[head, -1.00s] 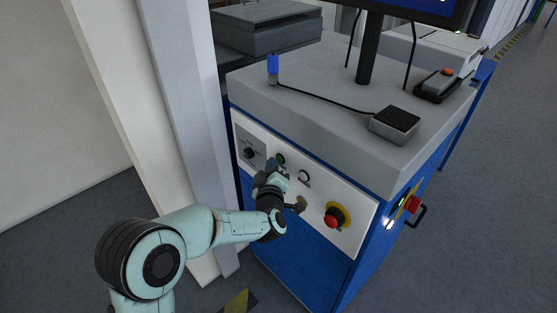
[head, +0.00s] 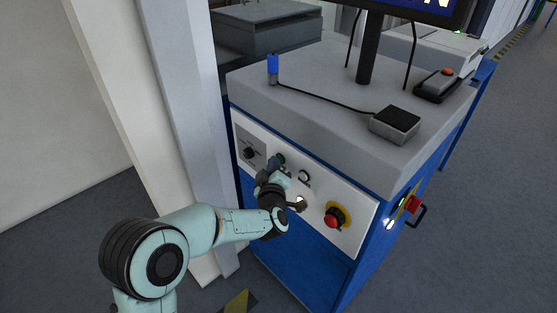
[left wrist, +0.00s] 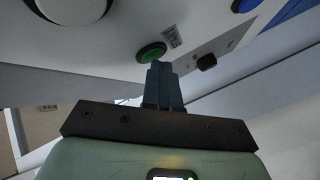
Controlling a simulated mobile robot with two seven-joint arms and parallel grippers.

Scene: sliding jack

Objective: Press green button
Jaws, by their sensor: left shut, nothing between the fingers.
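The green button (left wrist: 151,52) sits on the white control panel beside a small label. It also shows in the head view (head: 281,159), partly behind my gripper. My left gripper (head: 274,163) is shut and empty, its fingertips right at the green button. In the left wrist view its closed fingers (left wrist: 160,72) overlap the button's lower edge; I cannot tell how far the button is pushed in. My right gripper is in no view.
The panel also carries a white button (head: 304,176), a lit button (head: 300,202), a red emergency stop (head: 333,219) on a yellow ring and a black knob (head: 249,153). A grey pillar (head: 190,110) stands close left of the blue cabinet (head: 300,265).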

